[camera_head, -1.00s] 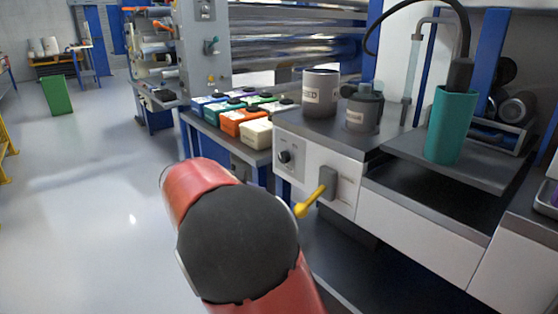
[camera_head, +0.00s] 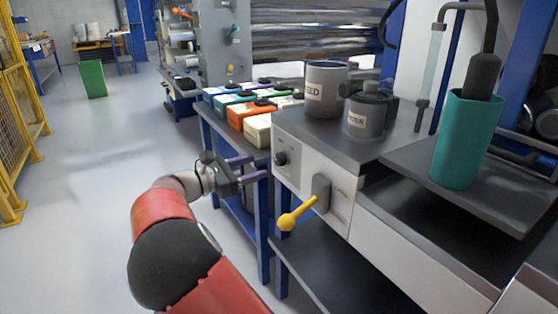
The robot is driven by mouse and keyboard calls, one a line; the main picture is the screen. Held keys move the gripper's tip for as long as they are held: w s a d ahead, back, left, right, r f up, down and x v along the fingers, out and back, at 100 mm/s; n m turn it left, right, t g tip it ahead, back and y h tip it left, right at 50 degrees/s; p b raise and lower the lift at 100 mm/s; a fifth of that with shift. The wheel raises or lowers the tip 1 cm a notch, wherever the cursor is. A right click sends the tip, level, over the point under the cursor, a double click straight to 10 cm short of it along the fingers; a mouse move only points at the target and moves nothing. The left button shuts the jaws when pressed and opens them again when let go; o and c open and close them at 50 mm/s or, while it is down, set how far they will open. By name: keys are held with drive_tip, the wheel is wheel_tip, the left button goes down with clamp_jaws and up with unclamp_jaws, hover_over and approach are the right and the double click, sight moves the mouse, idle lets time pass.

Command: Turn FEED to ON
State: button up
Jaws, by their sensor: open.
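A white front panel (camera_head: 312,178) carries a small black round knob (camera_head: 281,158) at its upper left. Its markings are too small to read. Lower right on the panel is a dark grey switch block with a yellow-handled lever (camera_head: 297,214), its ball end pointing down and left. A grey cup (camera_head: 327,88) on top has a label of which "EED" can be read. My gripper (camera_head: 260,166) is open and empty, just left of the panel, fingers pointing right towards the knob. Whether a fingertip touches the panel cannot be told.
Several coloured boxes (camera_head: 250,115) stand on a blue-legged bench behind my gripper. A grey pot (camera_head: 368,118) and a teal cup (camera_head: 465,140) stand on the machine. A dark lower shelf (camera_head: 340,270) juts out below. Open floor lies left; a yellow fence (camera_head: 18,110) stands far left.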

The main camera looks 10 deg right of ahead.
sight(276, 161)
drive_tip(key=x, duration=0.6)
drive_tip(key=shift+d, duration=0.2)
drive_tip(key=c, duration=1)
